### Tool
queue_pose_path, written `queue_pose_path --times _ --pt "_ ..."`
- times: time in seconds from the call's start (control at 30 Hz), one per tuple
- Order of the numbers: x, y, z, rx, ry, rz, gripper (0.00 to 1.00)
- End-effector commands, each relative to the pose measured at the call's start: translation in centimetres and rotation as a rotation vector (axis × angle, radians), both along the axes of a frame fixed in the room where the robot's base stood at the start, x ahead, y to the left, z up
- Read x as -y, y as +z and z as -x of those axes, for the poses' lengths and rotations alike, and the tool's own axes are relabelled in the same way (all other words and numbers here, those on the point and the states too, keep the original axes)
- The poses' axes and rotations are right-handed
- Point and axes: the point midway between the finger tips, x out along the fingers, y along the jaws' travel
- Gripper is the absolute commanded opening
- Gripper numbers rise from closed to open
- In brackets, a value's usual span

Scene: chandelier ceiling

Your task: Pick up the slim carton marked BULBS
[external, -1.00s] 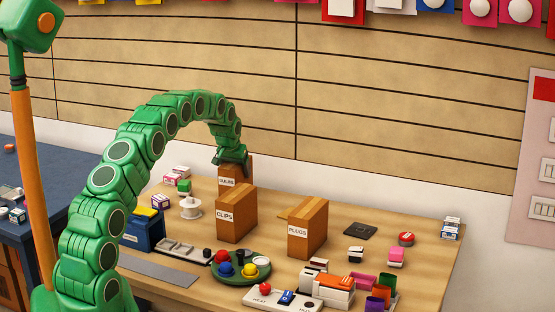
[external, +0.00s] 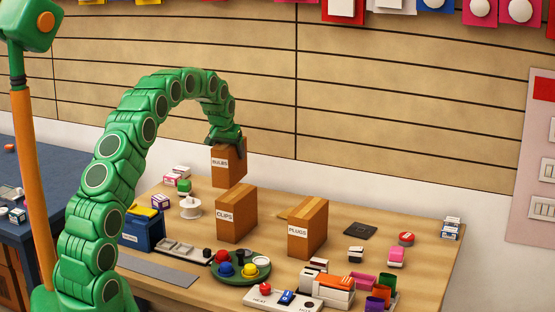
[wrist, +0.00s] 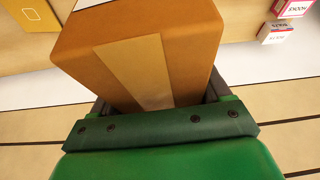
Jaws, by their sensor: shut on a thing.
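The slim brown carton marked BULBS (external: 228,171) hangs upright from my gripper (external: 225,140), above the back of the wooden table and behind the CLIPS carton. My gripper is shut on its top end. In the wrist view the carton (wrist: 190,60) fills the middle, with a paler tape strip, between the dark fingers of my gripper (wrist: 160,105). The carton's lower edge is near the top of the CLIPS carton in the external view.
The CLIPS carton (external: 236,214) stands just in front, and the PLUGS carton (external: 308,230) stands to the right. A white spool (external: 190,208) and small boxes (external: 177,178) are to the left. A green round tray (external: 242,270) holds coloured pieces in front. The slatted wall (external: 400,110) is behind.

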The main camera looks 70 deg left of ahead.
Motion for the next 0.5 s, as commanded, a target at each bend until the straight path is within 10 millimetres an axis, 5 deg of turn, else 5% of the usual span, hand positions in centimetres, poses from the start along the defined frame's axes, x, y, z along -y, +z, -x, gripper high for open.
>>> queue_pose_path --times 0.5 --pt "4.2 3.3 4.0 -0.001 -0.002 -0.001 0.27"
